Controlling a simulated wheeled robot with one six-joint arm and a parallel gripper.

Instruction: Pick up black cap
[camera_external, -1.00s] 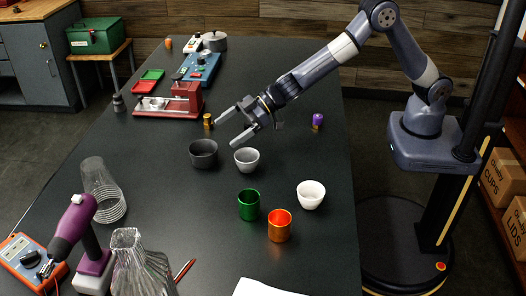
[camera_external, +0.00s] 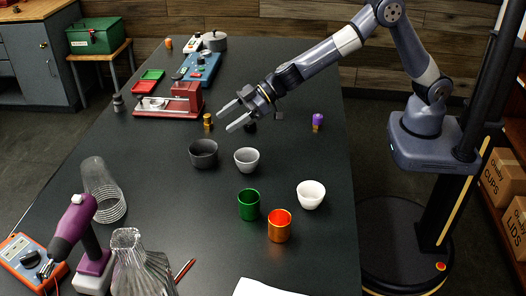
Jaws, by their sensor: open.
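A small black object (camera_external: 250,127), likely the black cap, shows on the dark table just below and behind my gripper. The gripper partly hides it, and its shape is hard to make out against the dark top. My gripper (camera_external: 227,118) is open and empty, its two fingers spread and pointing left and down. It hangs above the table, with the fingertips to the left of the black object.
A gold-brown piece (camera_external: 207,119) stands just left of the fingertips, and a purple-topped piece (camera_external: 317,121) stands to the right. A dark bowl (camera_external: 203,154), a grey cup (camera_external: 246,160), a white cup (camera_external: 310,195), a green cup (camera_external: 249,205) and an orange cup (camera_external: 279,226) stand nearer.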

